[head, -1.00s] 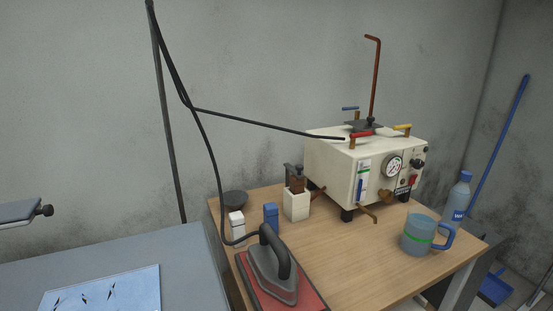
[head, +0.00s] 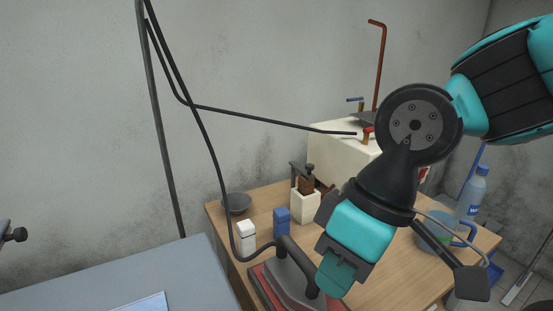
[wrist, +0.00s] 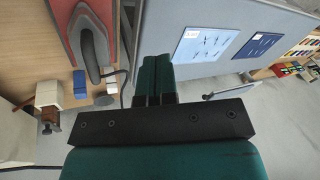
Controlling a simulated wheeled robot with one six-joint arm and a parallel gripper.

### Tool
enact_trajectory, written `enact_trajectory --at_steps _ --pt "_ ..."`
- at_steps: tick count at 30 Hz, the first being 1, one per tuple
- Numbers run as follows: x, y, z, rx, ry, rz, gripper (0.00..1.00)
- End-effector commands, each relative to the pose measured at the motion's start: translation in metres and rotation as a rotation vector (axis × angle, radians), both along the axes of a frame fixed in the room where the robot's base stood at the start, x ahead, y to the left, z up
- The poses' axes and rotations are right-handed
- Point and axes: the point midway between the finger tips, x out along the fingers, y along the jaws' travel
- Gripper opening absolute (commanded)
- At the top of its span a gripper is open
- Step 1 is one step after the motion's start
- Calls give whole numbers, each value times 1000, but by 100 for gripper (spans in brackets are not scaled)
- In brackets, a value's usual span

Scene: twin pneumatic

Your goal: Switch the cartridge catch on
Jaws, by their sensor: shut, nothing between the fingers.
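I cannot tell for sure which part is the cartridge catch. A white holder (head: 305,206) with a brown block (head: 306,184) and a dark lever stands on the wooden table, left of the cream machine (head: 340,145). It also shows in the wrist view, where the white holder (wrist: 49,94) is at the left. My gripper (head: 338,277) is shut and empty, in front of the holder and near the iron; its fingers show in the wrist view (wrist: 155,72). My arm hides most of the machine's front, including its gauge.
A dark iron (head: 298,272) rests on a red mat (wrist: 66,25), with its black hose (head: 222,172) rising left. A blue box (head: 282,221), a white box (head: 246,237) and a dark bowl (head: 237,203) stand nearby. A mug (head: 434,238) and bottle (head: 473,192) are at right.

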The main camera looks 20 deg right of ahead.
Motion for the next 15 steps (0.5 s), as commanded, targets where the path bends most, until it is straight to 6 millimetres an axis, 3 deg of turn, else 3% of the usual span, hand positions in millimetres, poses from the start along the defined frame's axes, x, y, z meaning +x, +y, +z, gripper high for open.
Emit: enact_trajectory --at_steps 11,15 --pt "0 0 0 0 0 -1 0" --pt "25 1 12 10 -3 -28 0"
